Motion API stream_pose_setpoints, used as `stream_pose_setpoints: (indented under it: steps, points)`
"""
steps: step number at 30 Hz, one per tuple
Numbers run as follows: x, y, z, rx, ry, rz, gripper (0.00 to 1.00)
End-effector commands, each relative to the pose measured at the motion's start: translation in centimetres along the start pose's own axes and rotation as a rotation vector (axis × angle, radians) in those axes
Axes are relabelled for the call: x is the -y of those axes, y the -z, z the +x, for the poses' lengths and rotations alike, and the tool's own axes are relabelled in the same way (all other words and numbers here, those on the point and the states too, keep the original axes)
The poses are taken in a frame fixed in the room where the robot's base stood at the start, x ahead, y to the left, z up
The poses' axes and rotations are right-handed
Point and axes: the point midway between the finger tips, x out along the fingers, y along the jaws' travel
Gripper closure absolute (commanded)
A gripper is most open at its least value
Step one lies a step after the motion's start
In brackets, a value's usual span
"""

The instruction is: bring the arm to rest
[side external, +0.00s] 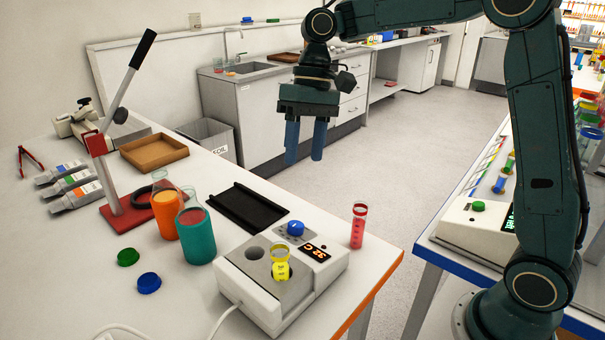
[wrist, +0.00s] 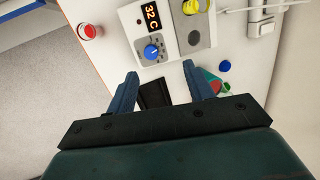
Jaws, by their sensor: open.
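My gripper (side external: 305,140) hangs above the far edge of the bench in the side view, with its fingers pointing down. It is open, and nothing is between its two blue fingers. It touches nothing. In the wrist view the spread fingers (wrist: 165,85) show in front of the bench top, with the black tray between and beyond them.
Air around my gripper is clear.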

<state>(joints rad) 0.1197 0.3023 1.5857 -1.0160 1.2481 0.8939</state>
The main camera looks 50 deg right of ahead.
Motion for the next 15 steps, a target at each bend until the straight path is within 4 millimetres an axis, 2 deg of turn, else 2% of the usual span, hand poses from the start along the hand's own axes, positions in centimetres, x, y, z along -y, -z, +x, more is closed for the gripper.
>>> stream_pose_setpoints:
  steps: [7,15]
  points:
    - [1.2,-4.1,-1.7,-0.109,-0.001,-0.018,0.48]
    - [1.2,-8.4,-2.4,-0.231,-0.025,-0.039,0.48]
